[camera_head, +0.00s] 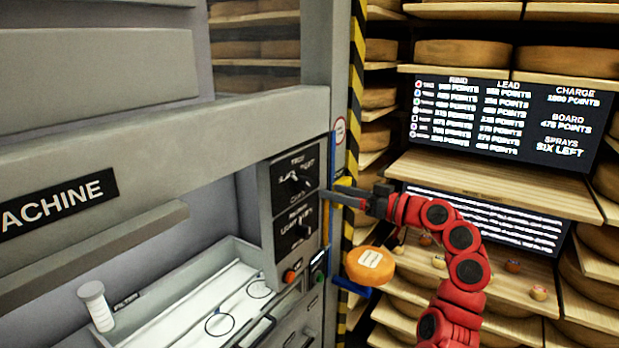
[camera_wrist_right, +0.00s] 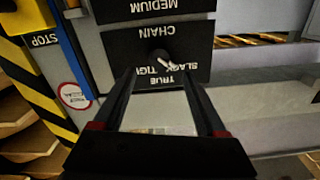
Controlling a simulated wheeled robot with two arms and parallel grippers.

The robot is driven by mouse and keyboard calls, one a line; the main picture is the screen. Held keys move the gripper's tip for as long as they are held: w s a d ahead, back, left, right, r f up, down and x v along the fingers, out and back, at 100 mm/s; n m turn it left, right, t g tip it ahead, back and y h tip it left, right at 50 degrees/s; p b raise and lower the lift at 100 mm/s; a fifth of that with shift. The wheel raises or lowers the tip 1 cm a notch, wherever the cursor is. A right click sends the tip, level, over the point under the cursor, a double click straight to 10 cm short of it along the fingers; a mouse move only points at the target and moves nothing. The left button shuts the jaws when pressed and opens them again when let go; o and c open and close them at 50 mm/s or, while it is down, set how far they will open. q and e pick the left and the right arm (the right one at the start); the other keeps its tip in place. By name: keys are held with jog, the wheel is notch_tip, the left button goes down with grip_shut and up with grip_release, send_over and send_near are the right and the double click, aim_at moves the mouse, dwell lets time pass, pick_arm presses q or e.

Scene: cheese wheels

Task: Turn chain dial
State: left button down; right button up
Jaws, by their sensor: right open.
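The chain dial (camera_head: 293,179) is a dark knob on the upper black panel of the grey machine. In the right wrist view the dial (camera_wrist_right: 160,57) appears upside down, with CHAIN, SLACK, TIGHT and TRUE lettered around it. Its pale pointer slants down and right in that view, on the SLACK side. My right gripper (camera_head: 328,196) is at the panel's right edge in the head view. In the right wrist view its open fingers (camera_wrist_right: 156,72) point at the dial, which lies between and beyond their tips. Touching is not visible. My left gripper is out of view.
A second dial panel (camera_head: 297,229) sits directly below. Red (camera_head: 290,276) and green (camera_head: 318,279) buttons are lower down. An orange cheese wheel (camera_head: 370,265) is below my right gripper. A striped post (camera_head: 355,90) and cheese shelves stand to the right.

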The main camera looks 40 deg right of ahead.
aim_at(309, 184)
jog(key=p+x, duration=0.2)
jog(key=x, duration=0.4)
jog(key=shift+w+r, duration=0.15)
jog(key=shift+w, duration=0.15)
jog(key=shift+w+a, duration=0.3)
jog(key=shift+w, duration=0.35)
grip_shut()
